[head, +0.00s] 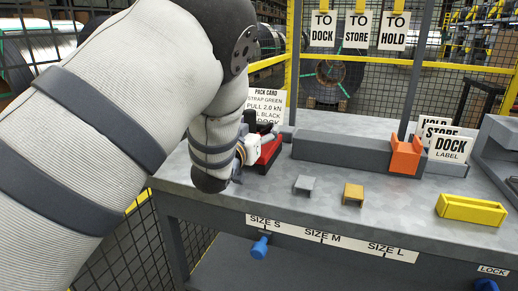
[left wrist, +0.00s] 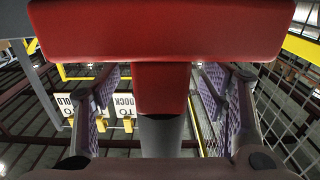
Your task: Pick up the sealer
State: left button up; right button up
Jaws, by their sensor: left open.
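The sealer (head: 268,150), a red and black tool, sits at the left part of the grey bench, partly hidden by my left arm. My left gripper (head: 241,150) is right beside it, mostly hidden behind its own wrist. In the left wrist view the sealer shows as a wide red bar with a red stem (left wrist: 160,88) and a grey part below it. The stem lies between the two spread fingers of my open left gripper (left wrist: 165,110), with gaps on both sides. My right gripper is not in view.
On the bench (head: 270,200) are a grey clip (head: 304,185), a tan clip (head: 353,194) and a yellow tray (head: 471,209). Behind them lies a long grey block (head: 340,149) with an orange piece (head: 406,155). A pack card (head: 264,105) stands behind the sealer.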

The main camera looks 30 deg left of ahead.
pick_arm(q)
jog(key=shift+w+a, duration=0.15)
jog(key=shift+w, duration=0.3)
grip_shut()
jog(key=shift+r, duration=0.15)
jog(key=shift+r, duration=0.1)
